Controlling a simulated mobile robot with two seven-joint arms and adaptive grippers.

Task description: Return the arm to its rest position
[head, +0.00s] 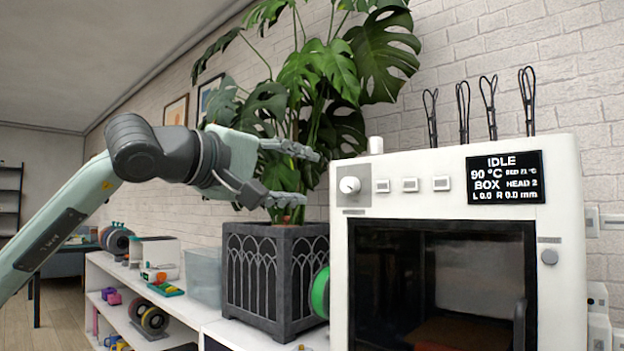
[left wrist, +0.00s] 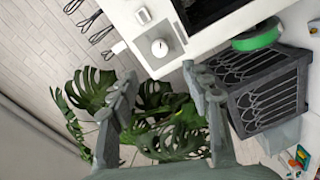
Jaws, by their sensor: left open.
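My left arm (head: 75,215) comes in from the left in the head view and is stretched out toward the right. My left gripper (head: 300,176) is open and empty, its fingers pointing right, in front of the plant and short of the white machine. In the left wrist view the two fingers of the left gripper (left wrist: 160,98) are spread wide with leaves showing between them. My right gripper is in neither view.
A white machine (head: 455,165) with a display stands at the right. A leafy plant (head: 375,50) grows from a dark planter (head: 275,320) behind the gripper. A white shelf (head: 180,318) with spools and small items runs left. A green spool (head: 320,292) sits by the machine.

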